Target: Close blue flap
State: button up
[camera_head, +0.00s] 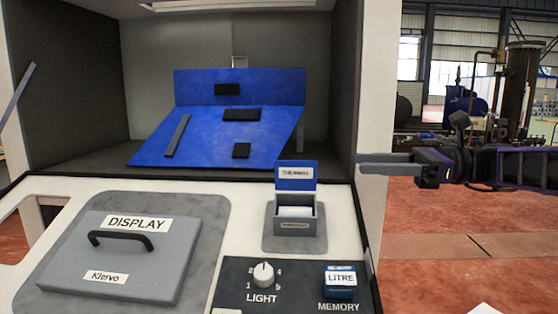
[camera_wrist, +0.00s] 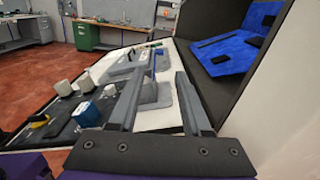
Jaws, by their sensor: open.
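A small grey dispenser box (camera_head: 296,222) stands on the white console. Its blue flap (camera_head: 297,177), labelled THERMAL, stands upright at the back of the box, so the box is open and pale contents show inside. My gripper (camera_head: 362,163) is to the right of the flap, at about its height in the picture, with its fingers pointing left and apart from it. In the wrist view my gripper (camera_wrist: 159,75) is open and empty. The grey box (camera_wrist: 155,94) shows beyond and between the fingers, with the thin blue flap (camera_wrist: 153,62) seen nearly edge-on.
A large blue board (camera_head: 215,130) with dark blocks leans inside the dark cabinet behind. Its right wall (camera_head: 374,90) stands near my fingertips. A grey DISPLAY lid (camera_head: 130,255) with a black handle is at left. A LIGHT knob (camera_head: 263,274) and blue LITRE button (camera_head: 341,284) sit in front.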

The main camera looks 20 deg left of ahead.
aim_at(289, 163)
jog(key=b+x, duration=0.1)
jog(key=x, duration=1.5)
jog(key=shift+a, duration=0.25)
grip_shut()
